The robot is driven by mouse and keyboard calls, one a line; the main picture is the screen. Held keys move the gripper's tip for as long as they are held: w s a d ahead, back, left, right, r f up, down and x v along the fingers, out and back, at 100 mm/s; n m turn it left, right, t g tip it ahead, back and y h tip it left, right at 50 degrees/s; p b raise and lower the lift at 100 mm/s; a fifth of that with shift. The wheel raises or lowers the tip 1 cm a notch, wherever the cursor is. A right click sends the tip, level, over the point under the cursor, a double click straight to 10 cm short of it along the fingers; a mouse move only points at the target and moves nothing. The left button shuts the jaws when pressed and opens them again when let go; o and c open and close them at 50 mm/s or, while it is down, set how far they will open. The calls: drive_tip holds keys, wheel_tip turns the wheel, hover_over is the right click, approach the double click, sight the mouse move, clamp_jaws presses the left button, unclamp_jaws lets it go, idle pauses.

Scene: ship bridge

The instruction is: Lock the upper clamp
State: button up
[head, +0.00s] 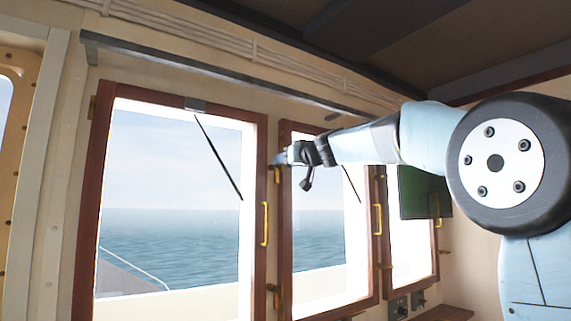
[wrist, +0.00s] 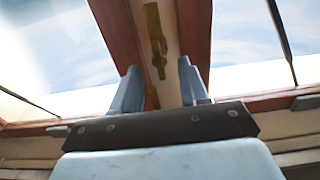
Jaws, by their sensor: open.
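The upper clamp (head: 277,174) is a small brass piece on the right side of the left window's brown frame. My gripper (head: 279,158) is up beside it, in front of the post between the left and middle windows. In the wrist view a long brass piece (wrist: 156,40), apparently this clamp, lies along the pale post just beyond the fingertips. My gripper's two blue fingers (wrist: 158,82) are spread apart with nothing held between them. I cannot tell whether a finger touches the clamp.
A yellow handle (head: 265,224) and a lower brass clamp (head: 275,294) sit below on the same frame. A wiper (head: 219,160) crosses the left window. A dark rail (head: 220,73) runs above the windows. A dark screen (head: 423,192) is at the right.

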drive_tip(key=shift+x, duration=1.35)
drive_tip(key=shift+c, duration=0.3)
clamp_jaws()
drive_tip(key=shift+d+r, duration=0.1)
drive_tip(key=shift+d, duration=0.1)
